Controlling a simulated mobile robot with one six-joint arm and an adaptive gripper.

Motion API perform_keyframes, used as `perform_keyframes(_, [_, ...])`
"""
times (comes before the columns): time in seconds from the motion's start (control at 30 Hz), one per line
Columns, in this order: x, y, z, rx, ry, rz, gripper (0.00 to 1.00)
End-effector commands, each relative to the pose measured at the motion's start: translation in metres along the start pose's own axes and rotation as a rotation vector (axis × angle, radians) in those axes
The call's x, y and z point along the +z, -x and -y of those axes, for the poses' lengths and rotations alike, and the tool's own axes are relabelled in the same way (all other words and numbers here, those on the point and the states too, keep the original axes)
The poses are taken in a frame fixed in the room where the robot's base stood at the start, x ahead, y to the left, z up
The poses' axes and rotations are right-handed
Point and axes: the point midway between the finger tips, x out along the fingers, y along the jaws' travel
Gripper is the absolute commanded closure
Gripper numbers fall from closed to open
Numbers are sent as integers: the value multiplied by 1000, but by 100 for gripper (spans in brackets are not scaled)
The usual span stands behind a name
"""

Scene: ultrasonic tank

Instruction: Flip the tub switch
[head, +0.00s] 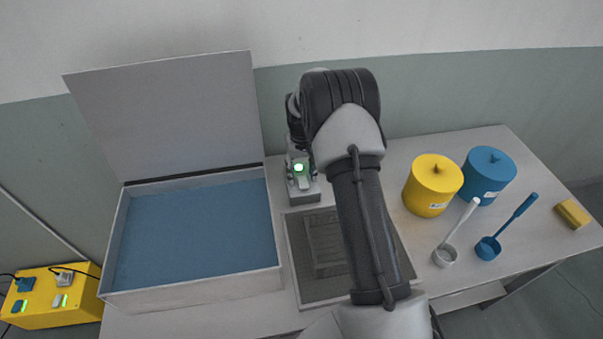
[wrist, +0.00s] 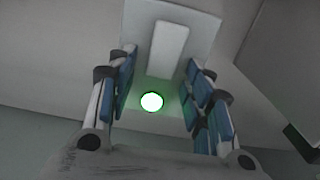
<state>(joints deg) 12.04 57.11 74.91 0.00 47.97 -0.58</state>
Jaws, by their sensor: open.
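The tub switch (head: 303,184) is a small grey box with a pale lever or rocker and a lit green lamp (head: 298,168). It stands on the table just right of the tub (head: 195,286), which is open, filled with blue, its lid (head: 170,115) raised. In the wrist view the pale rocker (wrist: 168,48) lies ahead between my fingers, with the green lamp (wrist: 152,102) nearer. My gripper (wrist: 162,64) is open and empty, its blue-padded fingers either side of the switch. Contact cannot be told. In the head view my arm largely hides the gripper.
A dark mat (head: 300,262) with a ribbed tray lies in front, partly behind my arm. Yellow (head: 432,186) and blue (head: 489,172) canisters, a white ladle (head: 458,228), a blue ladle (head: 511,226) and a yellow sponge (head: 572,214) stand right. A yellow power box (head: 45,314) sits far left.

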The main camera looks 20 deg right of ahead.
Motion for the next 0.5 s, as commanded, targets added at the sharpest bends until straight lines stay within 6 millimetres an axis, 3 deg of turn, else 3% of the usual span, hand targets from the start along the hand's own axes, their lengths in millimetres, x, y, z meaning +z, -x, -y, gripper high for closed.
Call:
perform_keyframes(0.2, [0, 0, 0, 0, 0, 0, 53])
perform_keyframes(0.5, [0, 0, 0, 0, 0, 0, 73])
